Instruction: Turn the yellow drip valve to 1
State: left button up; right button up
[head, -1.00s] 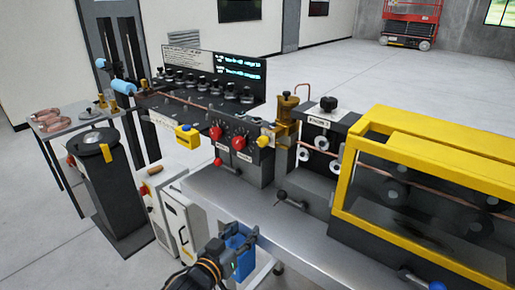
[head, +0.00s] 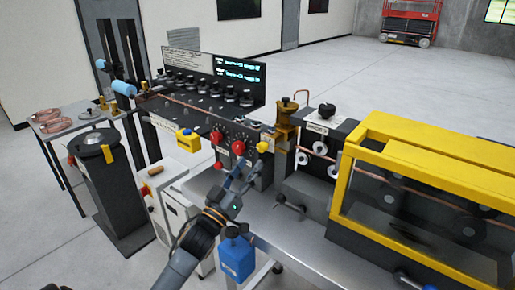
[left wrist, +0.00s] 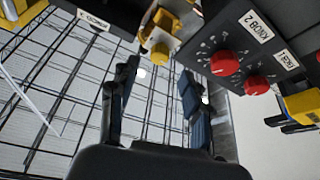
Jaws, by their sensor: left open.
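The yellow drip valve knob (head: 262,146) sits at the front of the machine, just below the brass pot (head: 287,116). In the left wrist view the yellow knob (left wrist: 160,54) shows at the top centre, beyond the fingertips. My left gripper (head: 243,178) is below and a little left of the knob, in front of the red-knob panel. Its two fingers (left wrist: 158,82) are spread with nothing between them, apart from the knob. No scale mark on the valve can be read. My right gripper is out of view.
Red knobs (head: 238,147) on the dark panel are close to my left gripper. A yellow-framed guard (head: 349,170) stands on the right. A blue box (head: 236,258) hangs at the bench's front edge. The steel benchtop (head: 310,235) has bare room.

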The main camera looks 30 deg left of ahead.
aim_at(260, 150)
pick_arm(q)
jog(key=p+x, duration=0.1)
jog(key=x, duration=0.4)
jog(key=shift+w, duration=0.2)
grip_shut()
